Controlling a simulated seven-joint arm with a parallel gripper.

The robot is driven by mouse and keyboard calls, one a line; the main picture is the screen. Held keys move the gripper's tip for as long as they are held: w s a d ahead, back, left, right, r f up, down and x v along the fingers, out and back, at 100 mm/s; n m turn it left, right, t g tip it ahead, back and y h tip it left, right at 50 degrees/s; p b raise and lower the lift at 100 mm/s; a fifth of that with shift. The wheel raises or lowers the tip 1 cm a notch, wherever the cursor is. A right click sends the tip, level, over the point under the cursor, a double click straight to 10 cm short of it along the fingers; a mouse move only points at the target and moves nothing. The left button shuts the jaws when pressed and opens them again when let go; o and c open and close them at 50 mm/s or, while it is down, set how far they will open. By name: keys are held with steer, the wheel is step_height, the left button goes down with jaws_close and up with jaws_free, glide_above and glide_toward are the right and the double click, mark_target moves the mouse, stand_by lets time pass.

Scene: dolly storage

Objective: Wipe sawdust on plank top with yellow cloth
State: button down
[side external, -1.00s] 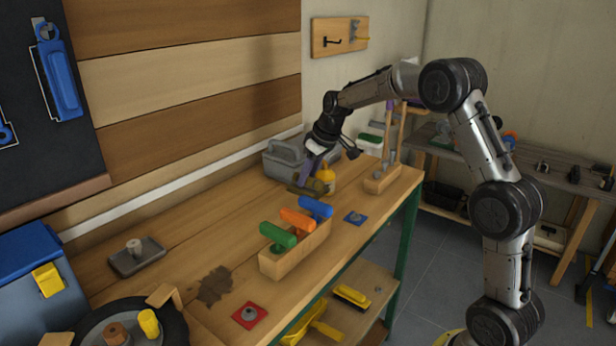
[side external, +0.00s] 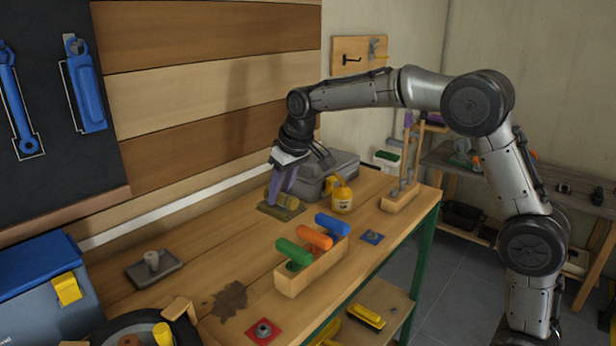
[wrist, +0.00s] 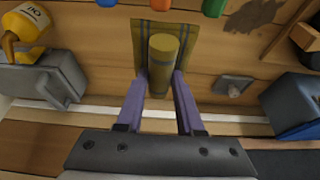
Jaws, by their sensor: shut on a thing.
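A flat olive-yellow cloth (side external: 270,210) has a roll-shaped grip on top. It is over the wooden plank top (side external: 205,262) at the back, left of the yellow bottle. My gripper (side external: 283,194) points down with its purple fingers shut on the roll. In the wrist view, the roll of the cloth (wrist: 160,62) sits between the fingertips of my gripper (wrist: 162,80). I cannot tell whether the cloth touches the plank top. A dark brown sawdust patch (side external: 230,300) lies near the front, left of the tool block; its edge shows in the wrist view (wrist: 254,14).
A yellow bottle (side external: 342,198) and a grey toolbox (side external: 330,172) stand right of the cloth. A wooden block (side external: 308,273) holds green, orange and blue handles. A grey tray (side external: 154,269) sits left; a red pad (side external: 263,331) lies in front. Bare wood lies between cloth and sawdust.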

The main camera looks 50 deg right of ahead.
steer(key=s+a, duration=0.3)
steer(key=a, duration=0.6)
steer(key=s+a, duration=0.3)
steer(key=a, duration=0.6)
steer(key=shift+t, duration=0.3)
steer(key=shift+s+f+x, duration=0.1)
steer(key=shift+s+x, duration=0.05)
steer(key=shift+x, duration=0.65)
steer(key=shift+s+f+x, duration=0.1)
steer(key=shift+s+x, duration=0.1)
steer(key=shift+x, duration=0.6)
steer(key=shift+s+x, duration=0.15)
steer(key=shift+x, duration=0.6)
steer(key=shift+d, duration=0.1)
step_height(320, 180, down, 7)
steer(key=shift+f, duration=0.15)
steer(key=w, duration=0.4)
steer(key=shift+w, duration=0.1)
steer(key=shift+w+r, duration=0.2)
steer(key=shift+w, duration=0.8)
